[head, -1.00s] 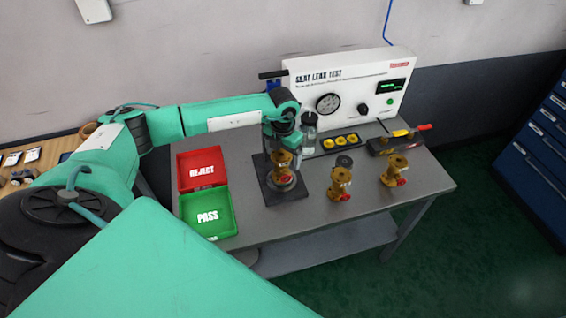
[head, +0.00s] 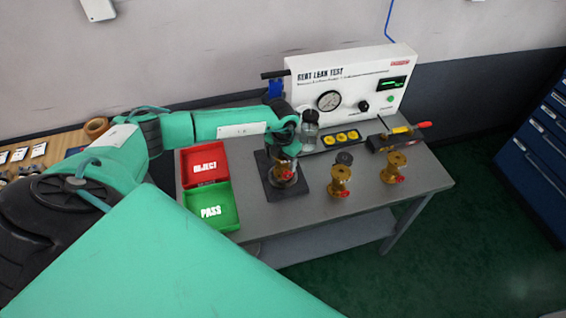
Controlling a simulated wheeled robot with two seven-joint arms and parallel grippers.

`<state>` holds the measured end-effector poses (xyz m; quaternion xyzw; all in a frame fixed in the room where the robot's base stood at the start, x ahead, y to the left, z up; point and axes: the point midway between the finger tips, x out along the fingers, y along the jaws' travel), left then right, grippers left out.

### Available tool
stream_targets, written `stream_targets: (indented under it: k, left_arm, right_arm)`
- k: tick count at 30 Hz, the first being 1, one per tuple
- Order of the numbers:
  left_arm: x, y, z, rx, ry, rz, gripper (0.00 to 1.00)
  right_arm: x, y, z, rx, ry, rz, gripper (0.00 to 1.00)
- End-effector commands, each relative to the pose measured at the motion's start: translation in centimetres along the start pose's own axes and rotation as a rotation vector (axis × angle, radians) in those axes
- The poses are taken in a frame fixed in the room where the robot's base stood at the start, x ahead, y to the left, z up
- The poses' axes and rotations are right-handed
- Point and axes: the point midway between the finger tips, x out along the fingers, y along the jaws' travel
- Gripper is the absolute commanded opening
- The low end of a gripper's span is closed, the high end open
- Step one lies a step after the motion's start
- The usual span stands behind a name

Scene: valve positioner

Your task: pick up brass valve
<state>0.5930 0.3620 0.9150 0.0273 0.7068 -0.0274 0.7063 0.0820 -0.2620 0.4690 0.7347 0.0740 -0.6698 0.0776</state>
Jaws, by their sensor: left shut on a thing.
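A brass valve (head: 284,172) stands on a dark square plate (head: 288,193) left of the table's middle. My left gripper (head: 284,164) points down over this valve and is shut on it; the fingers partly hide the valve's upper part. Two more brass valves stand free on the table to the right, one in the middle (head: 340,180) and one farther right (head: 395,167). Each valve has a red part low on its side. My right gripper is not in view.
A red REJECT tray (head: 205,163) and a green PASS tray (head: 211,209) lie left of the plate. A white SEAT LEAK TEST box (head: 340,88) stands behind. A black tray with yellow rings (head: 341,138) and a red-handled tool (head: 398,136) lie in front of it.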

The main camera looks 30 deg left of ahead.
Motion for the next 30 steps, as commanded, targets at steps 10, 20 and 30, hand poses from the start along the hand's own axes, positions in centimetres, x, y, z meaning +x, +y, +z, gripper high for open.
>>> stream_targets:
  k: [10,20,30]
  left_arm:
    - [-0.3,0.0,0.2,-0.001,-0.004,-0.001,0.0]
    - [-1.3,0.0,0.2,-0.001,-0.006,-0.001,0.0]
    - [-3.5,-0.7,-0.4,0.002,-0.003,-0.002,0.0]
  right_arm:
    - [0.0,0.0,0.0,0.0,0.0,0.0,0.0]
    - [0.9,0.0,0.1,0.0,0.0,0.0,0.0]
    - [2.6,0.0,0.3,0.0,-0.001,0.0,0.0]
